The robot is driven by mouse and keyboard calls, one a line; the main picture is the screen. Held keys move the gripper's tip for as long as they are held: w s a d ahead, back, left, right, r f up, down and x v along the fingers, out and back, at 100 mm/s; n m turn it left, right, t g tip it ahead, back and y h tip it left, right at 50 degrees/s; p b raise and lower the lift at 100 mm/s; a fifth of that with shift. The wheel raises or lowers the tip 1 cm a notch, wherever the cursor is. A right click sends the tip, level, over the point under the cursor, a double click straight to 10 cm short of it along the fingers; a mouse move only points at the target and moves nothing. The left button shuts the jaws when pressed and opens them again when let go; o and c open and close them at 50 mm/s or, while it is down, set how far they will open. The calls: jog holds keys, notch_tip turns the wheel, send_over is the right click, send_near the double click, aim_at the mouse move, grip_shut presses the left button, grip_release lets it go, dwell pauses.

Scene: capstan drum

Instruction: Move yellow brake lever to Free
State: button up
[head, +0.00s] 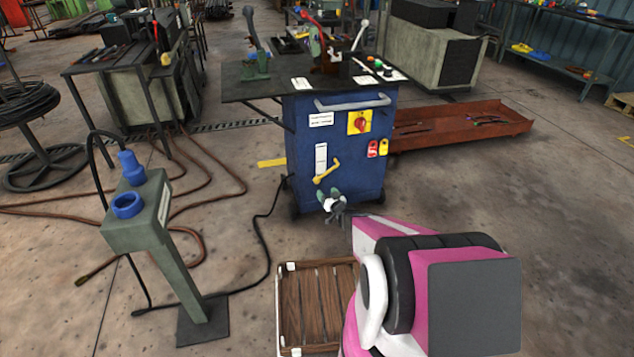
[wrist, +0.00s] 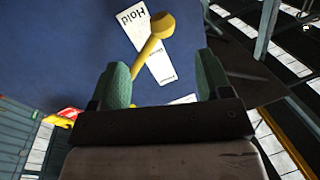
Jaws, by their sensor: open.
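The yellow brake lever (head: 327,171) is on the front of the blue cabinet (head: 298,130), below a white label strip (head: 321,153). In the head view it slants from lower left to upper right. In the wrist view the lever's round yellow knob (wrist: 163,24) lies beyond my fingertips, over the label strip (wrist: 159,68). The word "Hold" is readable at one end of the strip; the smaller words are not. My gripper (head: 334,203) is open just below the lever in the head view. In the wrist view its green fingertips (wrist: 163,78) are apart, with nothing gripped between them.
The cabinet also has a grey handle bar (head: 352,104), a red knob on a yellow plate (head: 360,122) and red and yellow buttons (head: 378,148). A pedestal with blue fittings (head: 150,215) stands left.

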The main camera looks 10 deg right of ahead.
aim_at(317, 180)
jog(key=x, duration=1)
jog(key=shift+w+a, duration=0.1)
jog(key=shift+w, duration=0.25)
